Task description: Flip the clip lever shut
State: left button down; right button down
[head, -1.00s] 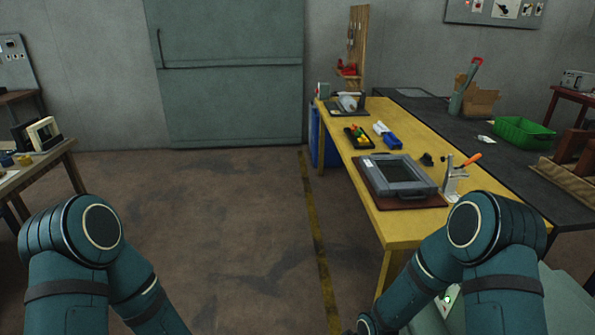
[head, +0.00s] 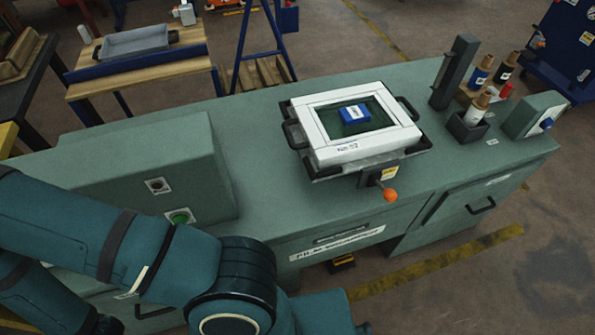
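A white rectangular frame (head: 320,130) sits on a dark base with black handles on the green workbench, in the middle of the head view. A blue block (head: 354,113) with a white label lies inside it on a dark green surface. At the frame's front right is a clip lever with an orange ball knob (head: 390,195); it sticks out toward the bench's front edge from a small bracket (head: 380,174). I cannot tell how the clip seats on the frame. A teal arm of mine crosses the lower left, apart from the frame. Neither gripper shows.
A green box (head: 150,170) with a green button stands left on the bench. Bottles (head: 478,106), a dark upright holder (head: 455,72) and a small green-grey box (head: 535,113) stand right. The bench top around the frame's front is clear. A grey tray (head: 134,42) is behind.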

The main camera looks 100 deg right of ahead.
aim_at(389, 195)
jog(key=z, duration=4.3)
jog(key=i+l+z, duration=0.2)
jog(key=l, duration=0.1)
